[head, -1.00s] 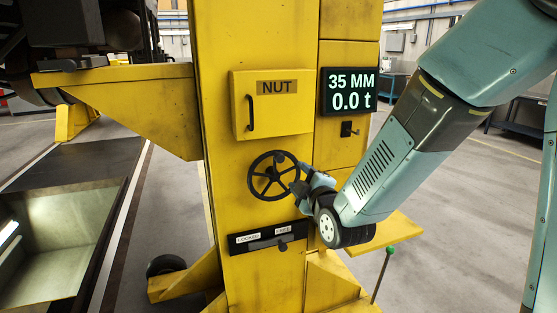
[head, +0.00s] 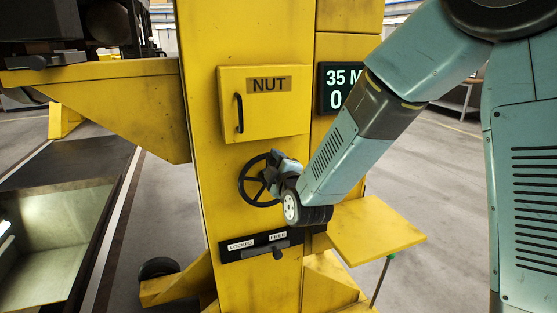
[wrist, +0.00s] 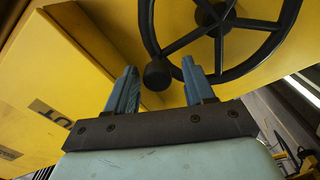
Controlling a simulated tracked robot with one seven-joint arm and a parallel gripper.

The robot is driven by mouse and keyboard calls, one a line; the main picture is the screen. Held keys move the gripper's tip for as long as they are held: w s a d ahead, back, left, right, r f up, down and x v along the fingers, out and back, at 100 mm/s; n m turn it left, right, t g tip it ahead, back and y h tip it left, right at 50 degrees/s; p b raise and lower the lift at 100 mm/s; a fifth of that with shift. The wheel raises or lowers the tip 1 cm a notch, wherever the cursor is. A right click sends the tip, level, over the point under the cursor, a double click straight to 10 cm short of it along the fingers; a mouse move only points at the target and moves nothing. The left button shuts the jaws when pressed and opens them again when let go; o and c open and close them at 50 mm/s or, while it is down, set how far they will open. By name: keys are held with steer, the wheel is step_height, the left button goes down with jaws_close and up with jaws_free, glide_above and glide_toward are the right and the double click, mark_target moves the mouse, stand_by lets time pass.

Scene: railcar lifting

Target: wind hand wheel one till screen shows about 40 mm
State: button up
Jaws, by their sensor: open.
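The black spoked hand wheel (head: 241,184) is on the yellow column, below the NUT box. My gripper (head: 274,163) is over its upper right side and hides part of it. In the wrist view the wheel (wrist: 147,30) fills the top, and its round black knob (wrist: 157,75) appears between the two fingertips of my gripper (wrist: 160,70). The fingers are apart, with gaps showing on both sides of the knob. The screen (head: 327,88) shows "35 M" and a "0" below; my arm covers the rest.
The NUT box (head: 263,118) with its handle is above the wheel. A LOCKED/FREE slot plate (head: 232,252) is below, its knob (head: 278,253) near FREE. A yellow shelf (head: 375,230) juts out at the right, below my arm. A pit opens on the left.

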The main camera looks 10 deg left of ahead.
steer(key=shift+w+a, duration=0.35)
steer(key=shift+a, duration=0.05)
steer(key=shift+w, duration=0.15)
steer(key=shift+d, duration=0.1)
steer(key=shift+c, duration=0.4)
jaws_close()
